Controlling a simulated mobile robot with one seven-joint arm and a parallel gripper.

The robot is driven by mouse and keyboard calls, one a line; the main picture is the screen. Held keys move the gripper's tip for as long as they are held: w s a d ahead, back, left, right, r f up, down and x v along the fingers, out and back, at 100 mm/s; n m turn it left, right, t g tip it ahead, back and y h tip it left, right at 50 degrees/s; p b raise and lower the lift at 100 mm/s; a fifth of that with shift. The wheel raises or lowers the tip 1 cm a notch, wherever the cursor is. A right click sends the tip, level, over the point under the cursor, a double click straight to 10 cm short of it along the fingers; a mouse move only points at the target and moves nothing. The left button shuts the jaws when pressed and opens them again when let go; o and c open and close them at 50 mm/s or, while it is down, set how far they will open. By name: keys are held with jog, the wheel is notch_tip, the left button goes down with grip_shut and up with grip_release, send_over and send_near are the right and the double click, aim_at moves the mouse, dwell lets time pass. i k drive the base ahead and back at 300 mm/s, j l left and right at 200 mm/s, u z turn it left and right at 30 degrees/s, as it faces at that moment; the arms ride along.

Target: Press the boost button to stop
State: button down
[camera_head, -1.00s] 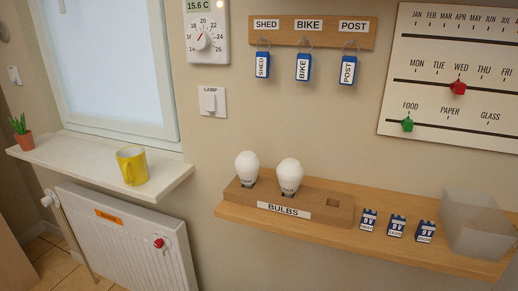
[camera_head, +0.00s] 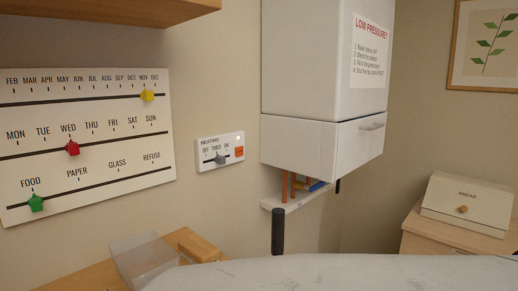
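The heating panel (camera_head: 205,160) is a small white plate on the wall, right of the calendar board. Nothing touches the panel. My gripper is not in view.
A white boiler cabinet (camera_head: 325,70) juts out just right of the panel, with pipes (camera_head: 290,188) below it. A dark upright cylinder (camera_head: 278,232) and a pale marbled surface (camera_head: 330,272) fill the lower front. A clear box (camera_head: 143,262) stands on the shelf.

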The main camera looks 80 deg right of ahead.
aim_at(238, 151)
jog(key=z, duration=2.15)
